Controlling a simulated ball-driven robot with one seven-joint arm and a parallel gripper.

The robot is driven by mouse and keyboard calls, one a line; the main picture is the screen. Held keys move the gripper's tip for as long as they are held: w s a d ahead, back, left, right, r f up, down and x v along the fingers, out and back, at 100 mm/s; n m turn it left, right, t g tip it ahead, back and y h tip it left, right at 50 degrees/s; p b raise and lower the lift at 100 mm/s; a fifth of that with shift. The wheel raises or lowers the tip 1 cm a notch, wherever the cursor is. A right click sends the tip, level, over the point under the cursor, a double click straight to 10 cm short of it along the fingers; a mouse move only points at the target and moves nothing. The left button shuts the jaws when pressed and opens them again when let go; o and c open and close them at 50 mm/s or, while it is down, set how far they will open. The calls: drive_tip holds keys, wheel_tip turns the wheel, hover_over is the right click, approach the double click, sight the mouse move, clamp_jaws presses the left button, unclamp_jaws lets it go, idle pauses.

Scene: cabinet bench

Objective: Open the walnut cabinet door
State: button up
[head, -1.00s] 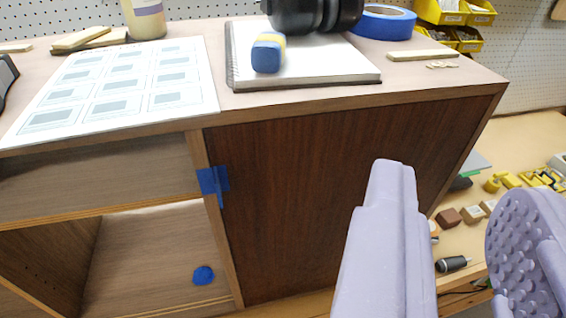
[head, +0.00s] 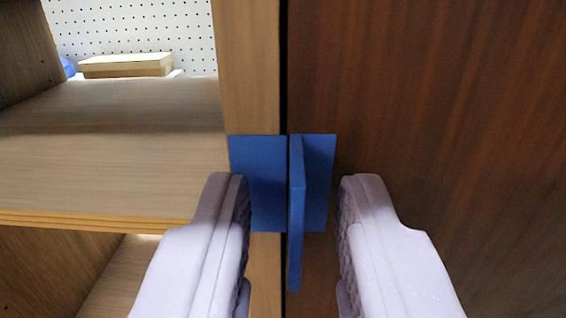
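The walnut cabinet door (head: 430,120) is dark reddish-brown and fills the right half of the view. It sits flush beside the lighter upright post (head: 249,60), with a thin dark gap between them. A blue tape piece (head: 260,165) spans the post and the door's left edge, with a blue tab (head: 296,215) standing out toward me. My gripper (head: 296,190) is open, one finger on each side of the tab. A gap shows between the tab and each finger; I see no contact.
Left of the post is an open compartment with a pale wooden shelf (head: 110,165). A flat wooden block (head: 127,65) lies farther back, before a white pegboard (head: 140,28). A lower opening (head: 60,265) is below the shelf.

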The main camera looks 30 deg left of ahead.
drive_tip(key=shift+w+a, duration=0.1)
drive_tip(key=shift+w, duration=0.15)
clamp_jaws()
drive_tip(key=shift+r, duration=0.1)
idle(1.2)
